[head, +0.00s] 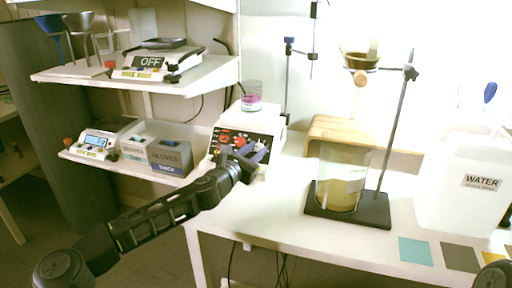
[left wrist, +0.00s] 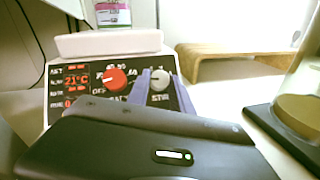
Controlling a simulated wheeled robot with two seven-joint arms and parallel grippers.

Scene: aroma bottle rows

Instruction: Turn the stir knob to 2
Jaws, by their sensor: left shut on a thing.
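The white hotplate stirrer (head: 272,118) stands at the left end of the bench, its dark panel facing me. In the left wrist view its panel has red displays, a red heat knob (left wrist: 114,78) on the left and a grey stir knob (left wrist: 160,80) on the right. My left gripper (head: 254,157) is at the right part of the panel. In the left wrist view its two bluish fingers (left wrist: 160,88) stand on either side of the stir knob and are shut on it. The dial setting is too small to read. My right gripper is not in view.
A beaker of pink liquid (head: 251,97) stands on the stirrer's top. To the right are a wooden stand (head: 325,128), a large beaker (head: 340,185) on a dark stand base and a white water container (head: 460,200). Shelves with scales (head: 150,64) and glove boxes (head: 170,155) are at left.

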